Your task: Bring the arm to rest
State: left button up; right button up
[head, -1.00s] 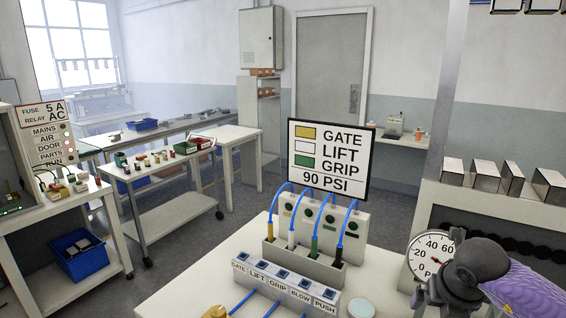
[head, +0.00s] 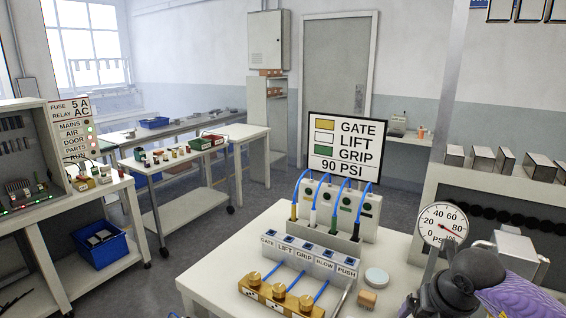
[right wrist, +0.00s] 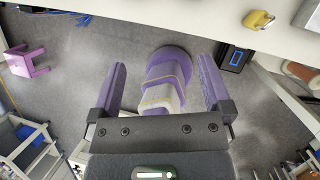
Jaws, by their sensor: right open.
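My right arm (head: 450,285) shows at the lower right of the head view, a dark grey joint with a purple part, beside the front table's right side. Its gripper is not clearly seen there. In the right wrist view my right gripper (right wrist: 161,62) has two purple fingers spread wide apart, with nothing held between them. It hangs over the grey floor (right wrist: 100,60), with a white table edge (right wrist: 200,20) at the top of that view. My left arm and gripper are not in view.
The front table (head: 215,270) bears a labelled socket block (head: 308,262), a grey box with blue hoses (head: 340,215), a brass block (head: 280,298) and a GATE LIFT GRIP sign (head: 347,147). A pressure gauge (head: 442,224) stands near my arm.

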jog(key=s+a+f+m+y+b, duration=0.1)
jog(key=a+f+m+y+b, duration=0.3)
jog(key=a+f+y, duration=0.75)
jog(key=s+d+f+m+t+h+b, duration=0.1)
jog(key=s+f+m+t+h+b, duration=0.15)
jog(key=f+m, duration=0.6)
jog(key=s+d+f+m+t+h+b, duration=0.2)
jog(key=s+f+m+t+h, duration=0.3)
jog(key=f, duration=0.7)
jog(key=s+d+f+m+g+h+b, duration=0.1)
jog(key=s+d+f+m+g+h, duration=0.25)
jog(key=s+f+m, duration=0.55)
pick_arm(q)
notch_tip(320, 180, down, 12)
jog(key=b, duration=0.2)
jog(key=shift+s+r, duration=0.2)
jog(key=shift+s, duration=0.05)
pick_arm(e)
jog(key=s+a+f+m+g, duration=0.1)
jog(key=s+f, duration=0.4)
jog(key=s, duration=0.6)
jog(key=s+a+f+m+g, duration=0.1)
jog(key=s+f+g, duration=0.4)
jog(key=s, duration=0.7)
jog(key=shift+f+m+g+h, duration=0.3)
jog(key=shift+m+g+h, duration=0.15)
jog(key=shift+m+g, duration=0.4)
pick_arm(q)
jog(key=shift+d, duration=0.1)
